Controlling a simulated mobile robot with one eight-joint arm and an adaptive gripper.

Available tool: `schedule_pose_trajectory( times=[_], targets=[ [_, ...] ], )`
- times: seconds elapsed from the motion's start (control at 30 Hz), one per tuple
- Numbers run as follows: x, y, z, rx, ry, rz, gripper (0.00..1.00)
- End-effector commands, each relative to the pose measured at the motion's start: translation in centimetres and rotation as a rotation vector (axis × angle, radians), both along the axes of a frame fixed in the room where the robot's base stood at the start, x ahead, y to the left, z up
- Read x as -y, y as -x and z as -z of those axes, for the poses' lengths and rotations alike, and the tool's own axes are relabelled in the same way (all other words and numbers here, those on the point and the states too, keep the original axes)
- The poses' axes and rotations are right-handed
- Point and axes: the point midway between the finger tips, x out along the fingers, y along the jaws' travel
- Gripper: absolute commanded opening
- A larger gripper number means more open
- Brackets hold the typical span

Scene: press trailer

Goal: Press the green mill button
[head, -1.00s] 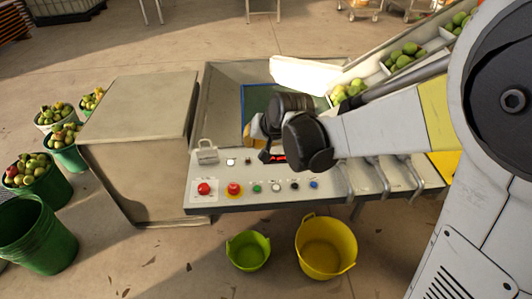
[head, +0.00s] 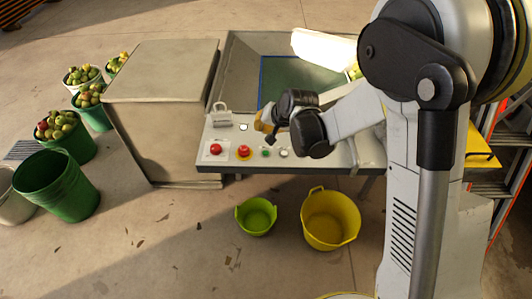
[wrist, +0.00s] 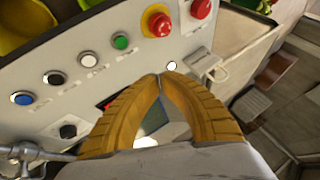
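The green button (head: 265,153) is a small round button on the light grey control panel (head: 212,163). It sits between the red button on a yellow ring (head: 244,152) and a white button (head: 284,154). In the wrist view the green button (wrist: 121,41) is up and left of the fingertips. My gripper (wrist: 160,78) has two ribbed yellow fingers whose tips meet, with nothing held between them. In the head view my gripper (head: 262,122) hovers over the panel's upper part, apart from the green button. My arm hides the panel's right part there.
Black (wrist: 54,78) and blue (wrist: 23,97) buttons continue the row. A plain red button (head: 216,149) is at the row's left end. A padlock (head: 222,110) stands behind it. Green (head: 257,216) and yellow (head: 330,218) tubs stand on the floor in front.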

Motion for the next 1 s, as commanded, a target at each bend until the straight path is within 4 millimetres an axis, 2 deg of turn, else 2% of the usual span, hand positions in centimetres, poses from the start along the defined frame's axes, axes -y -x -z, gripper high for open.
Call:
schedule_pose_trajectory(
  times=[0.17, 0.6, 0.77, 1.0],
  targets=[
    [0.0, 0.0, 1.7, 0.0, 0.0, 0.0, 0.0],
    [0.0, 0.0, 7.7, 0.0, 0.0, 0.0, 0.0],
    [0.0, 0.0, 8.6, 0.0, 0.0, 0.0, 0.0],
    [0.0, 0.0, 8.5, 0.0, 0.0, 0.0, 0.0]
  ],
)
